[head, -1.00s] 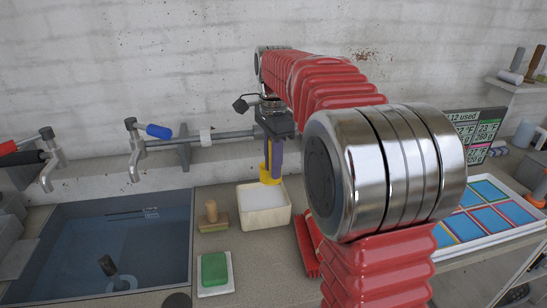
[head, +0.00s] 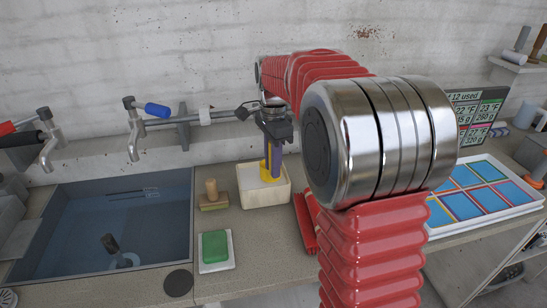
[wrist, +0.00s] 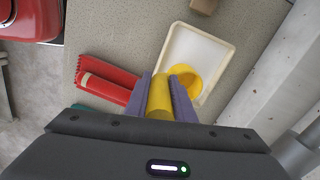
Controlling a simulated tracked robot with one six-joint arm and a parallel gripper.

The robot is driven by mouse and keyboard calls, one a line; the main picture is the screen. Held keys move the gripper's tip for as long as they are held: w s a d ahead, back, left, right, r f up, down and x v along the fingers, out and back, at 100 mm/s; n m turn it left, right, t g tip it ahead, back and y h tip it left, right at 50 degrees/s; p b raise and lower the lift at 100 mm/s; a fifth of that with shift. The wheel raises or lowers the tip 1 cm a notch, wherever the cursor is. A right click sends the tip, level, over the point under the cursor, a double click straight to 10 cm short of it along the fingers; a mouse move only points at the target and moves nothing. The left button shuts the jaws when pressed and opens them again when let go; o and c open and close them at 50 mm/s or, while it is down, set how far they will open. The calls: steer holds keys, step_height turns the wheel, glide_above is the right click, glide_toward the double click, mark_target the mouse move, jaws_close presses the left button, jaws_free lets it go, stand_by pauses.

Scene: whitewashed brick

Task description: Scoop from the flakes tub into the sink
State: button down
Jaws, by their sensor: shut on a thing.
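The flakes tub (head: 266,198) is a cream, square, open box on the counter, right of the sink; it also shows in the wrist view (wrist: 228,60). Its pale contents are hard to make out. My gripper (head: 271,160) points down over the tub, its purple fingers shut on the handle of a yellow scoop (head: 265,172). In the wrist view the scoop's round cup (wrist: 186,77) overlaps the tub's near part. I cannot tell whether it touches the contents. The sink (head: 120,225) is a dark blue-grey basin at left with a drain plug post in it.
A wooden-handled brush (head: 212,196) and a green sponge on a white dish (head: 216,250) stand between sink and tub. Taps (head: 140,130) overhang the sink's back. A red dustpan-like thing (head: 306,222) lies right of the tub. A tray of coloured panels (head: 475,205) is at right.

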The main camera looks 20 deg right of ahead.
steer(key=shift+f, duration=0.75)
steer(key=shift+r, duration=0.1)
steer(key=shift+t, duration=0.6)
steer(key=shift+r, duration=6.45)
steer(key=shift+s, duration=0.15)
